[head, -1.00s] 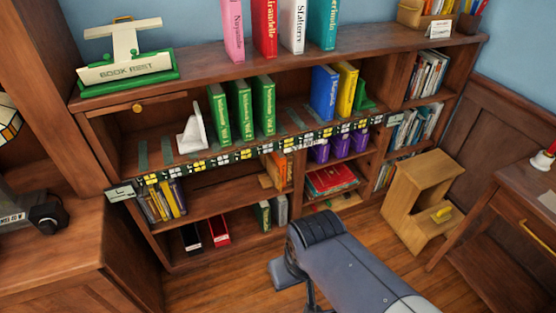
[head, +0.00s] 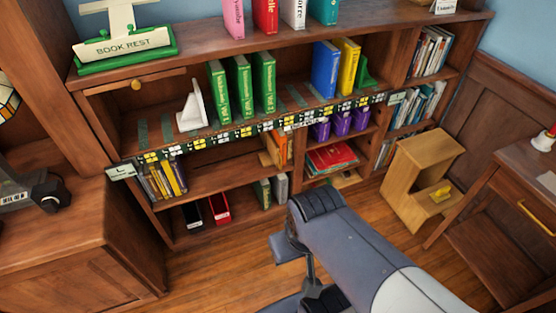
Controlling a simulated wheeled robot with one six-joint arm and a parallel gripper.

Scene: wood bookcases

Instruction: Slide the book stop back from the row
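A white wedge-shaped book stop (head: 192,109) stands upright on the upper shelf (head: 155,115), left of three upright green books (head: 240,90). It is close to the leftmost green book; I cannot tell whether they touch. A second, green stop (head: 367,76) stands just right of a blue book (head: 325,71) and a yellow book (head: 347,66) on the same shelf. A gap separates the green books from the blue one. My grey arm shows at lower right, in front of the bookcase, but my gripper is not in view.
A book rest (head: 125,45) and several upright books (head: 265,14) stand on the bookcase top. A patterned strip (head: 240,131) runs along the shelf's front edge. A wooden step stool (head: 420,178) is at right, a desk (head: 510,200) beyond it. Some floor (head: 215,275) is clear.

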